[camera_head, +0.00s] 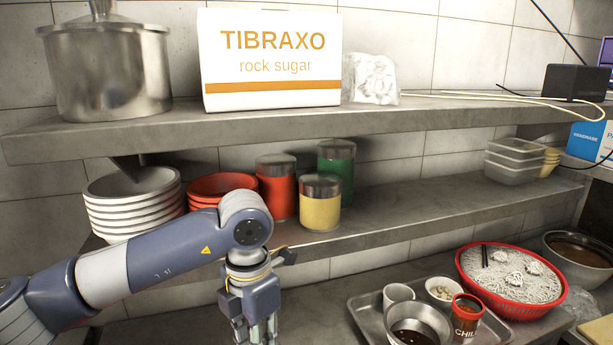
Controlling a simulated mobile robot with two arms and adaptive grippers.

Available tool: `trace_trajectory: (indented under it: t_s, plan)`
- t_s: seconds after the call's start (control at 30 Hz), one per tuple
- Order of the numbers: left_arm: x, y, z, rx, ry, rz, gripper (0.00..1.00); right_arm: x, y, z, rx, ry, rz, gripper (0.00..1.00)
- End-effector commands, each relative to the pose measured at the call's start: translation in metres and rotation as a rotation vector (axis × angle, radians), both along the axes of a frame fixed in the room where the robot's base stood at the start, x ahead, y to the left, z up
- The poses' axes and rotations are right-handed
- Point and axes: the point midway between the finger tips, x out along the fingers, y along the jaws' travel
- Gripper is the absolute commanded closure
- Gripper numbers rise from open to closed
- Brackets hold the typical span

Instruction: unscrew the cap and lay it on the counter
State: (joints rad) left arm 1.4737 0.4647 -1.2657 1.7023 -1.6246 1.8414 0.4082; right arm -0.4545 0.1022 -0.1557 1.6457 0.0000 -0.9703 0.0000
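Jars with grey metal caps stand upright on the lower shelf: a red jar (277,190), a yellow jar (320,208) and a green jar (338,172). Their caps are on. A red jar marked CHILI (466,315) stands on the tray at the lower right; I cannot tell whether its top is a cap. Which cap the task means is not clear. My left gripper (263,332) points down in front of the shelf, below and left of the yellow jar, apart from the jars. Its fingertips run to the bottom edge, so its opening is unclear. My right gripper is out of view.
The metal tray (362,308) also holds a white cup, a small bowl and a pot (418,325) of dark liquid. A red basket of noodles (510,275) stands beside it. Stacked bowls (130,205) sit on the lower shelf.

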Motion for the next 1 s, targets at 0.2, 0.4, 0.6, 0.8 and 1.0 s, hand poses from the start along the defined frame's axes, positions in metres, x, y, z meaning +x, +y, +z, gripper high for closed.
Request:
trace_trajectory:
  t_s: [0.2,0.4,0.6,0.8,1.0]
  plan:
    - [-0.011,0.019,-0.006,-0.001,0.001,-0.380,1.00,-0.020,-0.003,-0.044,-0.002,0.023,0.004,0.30]
    - [-0.021,0.035,-0.010,0.000,0.002,-0.728,1.00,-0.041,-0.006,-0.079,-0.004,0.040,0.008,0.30]
    - [-0.032,0.051,-0.014,-0.001,0.001,-1.075,1.00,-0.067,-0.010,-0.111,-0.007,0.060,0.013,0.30]
    - [-0.043,0.067,-0.017,0.000,0.001,-1.419,1.00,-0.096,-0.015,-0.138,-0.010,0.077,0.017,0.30]
    - [-0.055,0.083,-0.021,0.000,0.001,-1.760,1.00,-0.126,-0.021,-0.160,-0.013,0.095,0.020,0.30]
